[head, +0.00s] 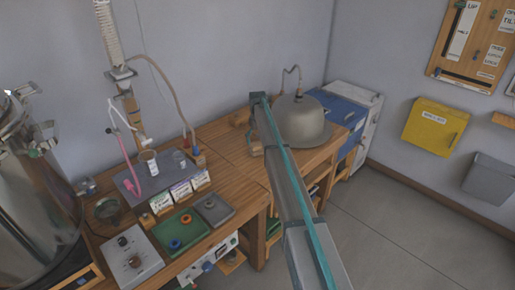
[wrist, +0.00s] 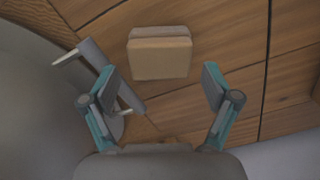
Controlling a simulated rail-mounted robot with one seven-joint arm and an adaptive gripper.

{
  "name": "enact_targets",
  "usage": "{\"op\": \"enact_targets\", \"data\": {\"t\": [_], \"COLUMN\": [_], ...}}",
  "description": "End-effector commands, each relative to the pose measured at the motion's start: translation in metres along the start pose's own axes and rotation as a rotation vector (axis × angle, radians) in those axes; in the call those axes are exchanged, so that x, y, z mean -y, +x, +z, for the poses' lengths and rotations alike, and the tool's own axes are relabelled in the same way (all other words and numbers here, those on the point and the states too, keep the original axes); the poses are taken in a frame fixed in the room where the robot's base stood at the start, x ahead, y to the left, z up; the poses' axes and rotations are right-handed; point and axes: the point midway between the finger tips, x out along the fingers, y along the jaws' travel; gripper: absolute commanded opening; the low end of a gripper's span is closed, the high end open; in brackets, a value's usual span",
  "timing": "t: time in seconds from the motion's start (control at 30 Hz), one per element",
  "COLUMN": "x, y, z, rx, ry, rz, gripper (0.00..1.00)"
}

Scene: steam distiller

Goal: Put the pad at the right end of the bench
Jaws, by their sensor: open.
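A tan, block-like pad (wrist: 160,58) with a paler brown top layer lies on the wooden bench, seen in the upper middle of the wrist view. A small tan block beside the grey dome, probably the same pad, shows in the head view (head: 257,149). My gripper (wrist: 160,98) is open and empty, with its two fingers spread apart. The pad is ahead of the fingertips and roughly centred between them, not held.
A large grey dome-shaped vessel (head: 302,122) stands close to the pad; its wall and a grey handle-like bar (wrist: 112,78) are near my left finger in the wrist view. The wooden bench (head: 225,145) has bare surface left of the pad.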

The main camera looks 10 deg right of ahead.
Motion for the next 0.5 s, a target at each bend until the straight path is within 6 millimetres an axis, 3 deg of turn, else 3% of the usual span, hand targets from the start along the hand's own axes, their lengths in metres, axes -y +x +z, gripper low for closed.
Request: {"op": "enact_targets", "data": {"t": [0.3,0.5], "x": [0.0,0.0], "y": [-0.055,-0.071], "z": [0.0,0.0], "rx": [-0.001,0.0], "ry": [0.0,0.0], "rz": [0.0,0.0], "gripper": [0.88,0.88]}}
